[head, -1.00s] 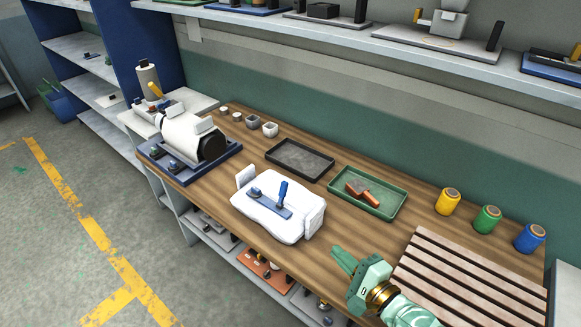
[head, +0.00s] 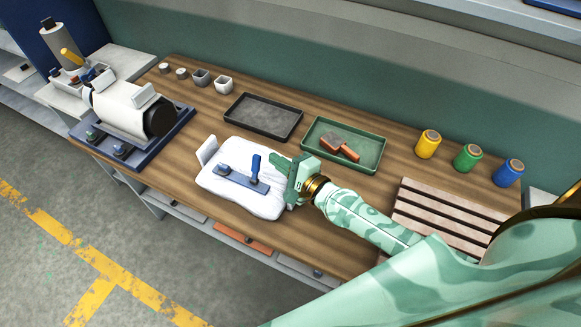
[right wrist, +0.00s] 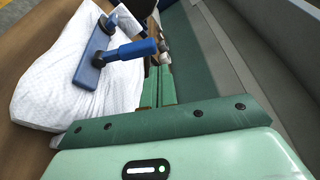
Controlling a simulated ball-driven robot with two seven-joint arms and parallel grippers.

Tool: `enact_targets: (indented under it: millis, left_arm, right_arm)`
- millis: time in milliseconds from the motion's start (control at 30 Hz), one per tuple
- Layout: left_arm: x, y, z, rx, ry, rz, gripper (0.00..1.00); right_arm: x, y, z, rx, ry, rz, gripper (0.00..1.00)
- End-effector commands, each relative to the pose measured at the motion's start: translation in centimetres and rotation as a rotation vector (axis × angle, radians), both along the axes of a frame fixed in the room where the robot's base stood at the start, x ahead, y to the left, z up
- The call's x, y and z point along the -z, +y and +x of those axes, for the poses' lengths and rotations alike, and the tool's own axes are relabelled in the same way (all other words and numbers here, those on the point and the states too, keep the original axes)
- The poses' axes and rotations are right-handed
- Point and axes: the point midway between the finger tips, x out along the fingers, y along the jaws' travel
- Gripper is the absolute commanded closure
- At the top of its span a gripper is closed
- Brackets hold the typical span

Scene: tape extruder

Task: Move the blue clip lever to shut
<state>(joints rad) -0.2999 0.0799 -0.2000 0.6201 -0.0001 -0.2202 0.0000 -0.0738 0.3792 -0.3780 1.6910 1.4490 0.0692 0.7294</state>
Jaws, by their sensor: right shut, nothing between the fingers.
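In the right wrist view the lever (right wrist: 138,49) sticks out from the bar (right wrist: 91,62) toward the fingers. My right gripper (head: 275,161) is shut and empty, just right of the lever; its fingers (right wrist: 158,88) show in the wrist view, apart from the lever by a small gap. My left gripper is not in view.
Behind the bag are a dark tray (head: 263,117) and a green tray (head: 368,163) holding an orange-handled tool (head: 340,148). A white machine (head: 122,108) stands at the left. Yellow, green and blue spools and a slatted rack (head: 450,208) are at the right.

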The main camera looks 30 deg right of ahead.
Motion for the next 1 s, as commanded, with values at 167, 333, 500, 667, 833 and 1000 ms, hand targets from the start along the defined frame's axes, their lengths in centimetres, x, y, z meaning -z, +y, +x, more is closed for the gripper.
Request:
enact_targets:
  millis: [167, 333, 500, 667, 833, 1000]
  left_arm:
    - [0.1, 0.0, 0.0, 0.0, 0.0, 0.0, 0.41]
    - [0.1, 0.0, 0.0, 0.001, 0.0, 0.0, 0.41]
    - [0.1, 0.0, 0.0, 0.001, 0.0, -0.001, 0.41]
    - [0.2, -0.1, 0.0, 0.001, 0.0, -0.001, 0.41]
    - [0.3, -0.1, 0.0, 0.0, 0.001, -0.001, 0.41]
    - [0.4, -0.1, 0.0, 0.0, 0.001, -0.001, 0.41]
  right_arm:
    - [0.3, 0.7, 2.0, 0.0, 0.0, 0.0, 1.0]
    - [0.4, 1.0, 2.6, 0.0, 0.001, 0.0, 1.0]
    - [0.4, 0.9, 2.5, 0.0, 0.001, 0.0, 1.0]
    - [0.4, 1.0, 2.5, -0.001, 0.0, -0.002, 1.0]
    - [0.3, 1.2, 2.4, -0.003, -0.017, -0.024, 1.0]
    - [0.1, 1.3, 2.2, -0.001, -0.035, -0.046, 1.0]
